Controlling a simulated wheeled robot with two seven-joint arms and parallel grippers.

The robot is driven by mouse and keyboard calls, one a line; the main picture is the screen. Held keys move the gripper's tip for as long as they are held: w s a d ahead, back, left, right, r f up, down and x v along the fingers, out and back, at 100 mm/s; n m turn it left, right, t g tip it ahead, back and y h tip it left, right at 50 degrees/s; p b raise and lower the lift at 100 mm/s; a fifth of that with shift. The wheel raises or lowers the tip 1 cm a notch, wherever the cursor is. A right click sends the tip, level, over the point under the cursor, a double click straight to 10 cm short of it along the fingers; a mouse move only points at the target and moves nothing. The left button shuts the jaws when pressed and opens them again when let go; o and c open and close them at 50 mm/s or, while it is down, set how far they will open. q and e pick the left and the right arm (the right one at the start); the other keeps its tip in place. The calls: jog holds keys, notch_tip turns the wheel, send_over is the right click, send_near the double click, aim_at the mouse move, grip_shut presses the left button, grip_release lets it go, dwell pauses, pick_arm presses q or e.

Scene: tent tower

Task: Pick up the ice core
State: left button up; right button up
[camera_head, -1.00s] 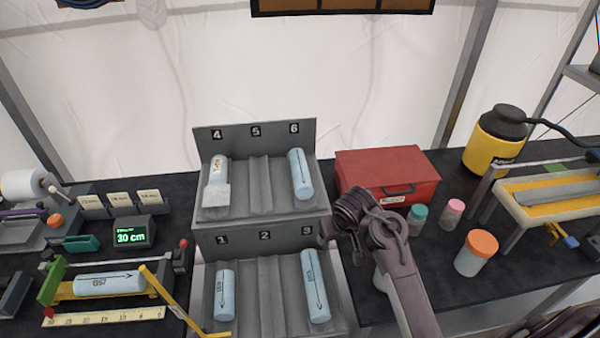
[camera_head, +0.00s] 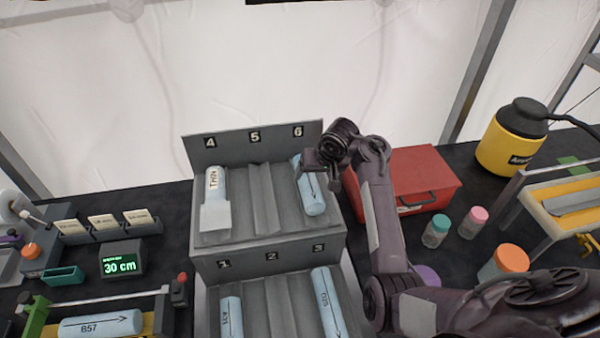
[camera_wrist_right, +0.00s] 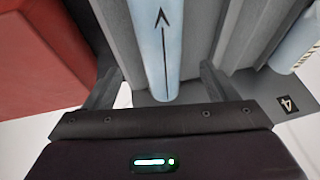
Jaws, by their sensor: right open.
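Several pale blue ice cores lie in a grey two-tier rack (camera_head: 268,262). The slot 6 core (camera_head: 313,195) is on the upper tier, with my right gripper (camera_head: 318,168) over its upper end. In the right wrist view this core (camera_wrist_right: 157,45), with a black arrow, lies between the open, empty fingers (camera_wrist_right: 158,85). A core marked THIN (camera_head: 214,185) is in slot 4, with a pale block at its lower end. Other cores lie in slot 1 (camera_head: 231,318) and slot 3 (camera_head: 328,305). A core marked B57 (camera_head: 100,323) lies at the lower left. My left gripper is not in view.
A red box (camera_head: 425,180) stands close right of the rack, partly behind my right arm. Jars with green (camera_head: 436,232), pink (camera_head: 473,222) and orange (camera_head: 503,263) lids stand further right. A display reading 30 cm (camera_head: 121,260) is on the left. Slots 2 and 5 are empty.

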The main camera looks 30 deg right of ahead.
aim_at(310, 178)
jog(key=shift+w+f, duration=0.2)
jog(key=shift+f, duration=0.3)
jog(key=shift+x, duration=1)
jog(key=shift+w+f+p, duration=0.35)
jog(key=shift+w+f, duration=0.55)
jog(key=shift+f, duration=0.2)
jog(key=shift+w+f, duration=0.25)
jog(key=shift+f, duration=0.25)
jog(key=shift+s, duration=0.1)
jog(key=shift+c, duration=0.9)
jog(key=shift+a, duration=0.1)
jog(key=c, duration=1.2)
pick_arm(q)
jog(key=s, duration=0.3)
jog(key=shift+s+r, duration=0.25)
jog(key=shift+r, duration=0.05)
pick_arm(e)
jog(key=shift+r, duration=0.15)
jog(key=shift+c, duration=0.3)
